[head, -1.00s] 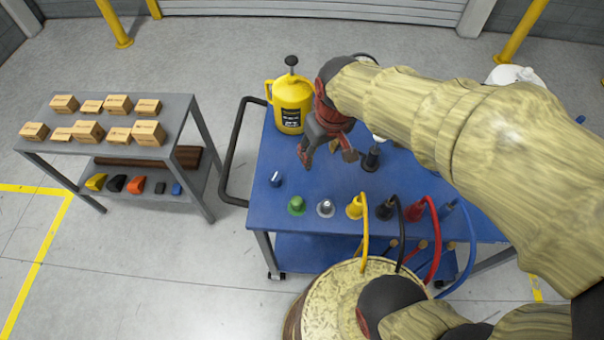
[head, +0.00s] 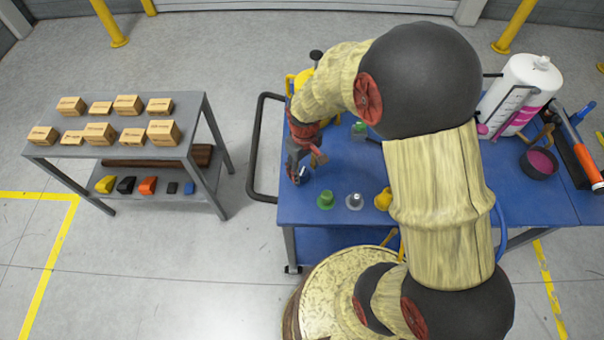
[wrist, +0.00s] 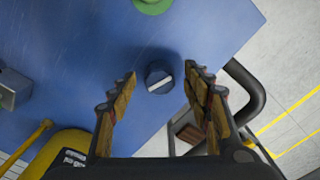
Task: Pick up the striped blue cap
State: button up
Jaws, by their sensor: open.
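The striped blue cap (wrist: 159,79) is a small dark blue cap with a white stripe on top. It sits on the blue cart top (wrist: 75,45) near its left edge. In the wrist view it lies between and a little beyond the tips of my open gripper (wrist: 160,82), and no contact shows. In the head view my gripper (head: 305,160) points down over the left end of the cart, and the cap (head: 299,174) is mostly hidden behind the fingers.
A green cap (head: 325,200) and a grey cap (head: 355,201) stand nearby along the front edge. A yellow jug (wrist: 62,155) stands close to my gripper. A black cart handle (head: 258,150) runs along the left side. A grey shelf (head: 190,110) with boxes stands farther left.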

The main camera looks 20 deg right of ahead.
notch_tip(320, 180, down, 3)
jog(key=shift+r, duration=0.1)
jog(key=c, duration=1)
jog(key=shift+r, duration=0.1)
jog(key=shift+c, duration=0.2)
jog(key=shift+r, duration=0.55)
notch_tip(320, 180, up, 2)
jog(key=shift+d+r+p, duration=0.1)
jog(key=shift+r+p, duration=0.1)
jog(key=shift+p, duration=0.15)
jog(key=s+d+r+p, duration=0.2)
jog(key=s+d+r, duration=0.6)
jog(key=s, duration=0.3)
jog(key=shift+d+r, duration=0.2)
jog(key=shift+r, duration=0.5)
